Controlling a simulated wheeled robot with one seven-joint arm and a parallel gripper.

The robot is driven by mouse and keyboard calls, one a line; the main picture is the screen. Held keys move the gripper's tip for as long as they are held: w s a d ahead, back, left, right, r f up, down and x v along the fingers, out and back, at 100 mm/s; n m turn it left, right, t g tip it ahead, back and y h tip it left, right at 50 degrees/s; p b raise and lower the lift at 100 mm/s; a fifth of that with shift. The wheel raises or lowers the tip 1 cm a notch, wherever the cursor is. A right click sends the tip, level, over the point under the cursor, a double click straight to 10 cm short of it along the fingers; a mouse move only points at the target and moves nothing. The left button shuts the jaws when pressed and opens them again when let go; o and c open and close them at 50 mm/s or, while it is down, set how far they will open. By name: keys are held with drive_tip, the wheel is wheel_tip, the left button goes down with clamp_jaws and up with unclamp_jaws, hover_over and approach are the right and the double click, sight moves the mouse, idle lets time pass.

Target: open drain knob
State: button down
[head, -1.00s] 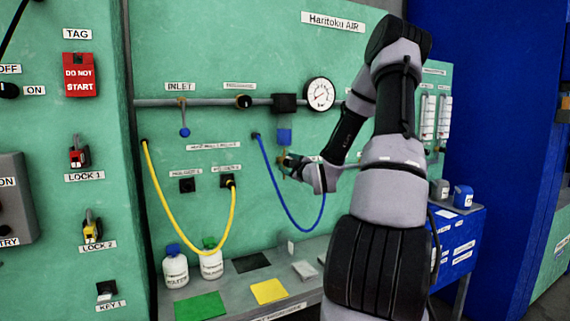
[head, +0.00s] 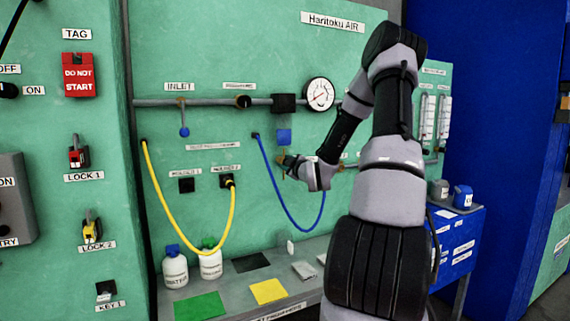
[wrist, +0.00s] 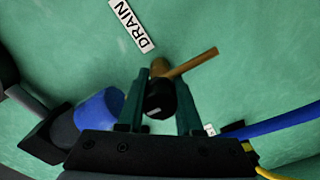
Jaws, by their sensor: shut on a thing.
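The drain knob (wrist: 158,98) is a black round knob on a brass fitting (wrist: 190,62), seen in the wrist view under a tilted DRAIN label (wrist: 132,27). My gripper (wrist: 162,100) has its two green fingers on either side of the knob, shut on it. In the head view my gripper (head: 285,165) is at the wall, just below the blue bowl (head: 284,137) under the air pipe. The knob itself is hard to make out there, largely hidden by my gripper. The blue bowl also shows left of the fingers in the wrist view (wrist: 100,110).
A blue hose (head: 276,185) hangs left of and below my gripper. A pressure gauge (head: 319,94) is above right. A yellow hose (head: 153,195) loops further left. The bench below holds two white bottles, one of them blue-capped (head: 175,268), and coloured mats (head: 268,291).

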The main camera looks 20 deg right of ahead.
drive_tip(key=shift+m, duration=8.8)
drive_tip(key=c, duration=0.6)
unclamp_jaws()
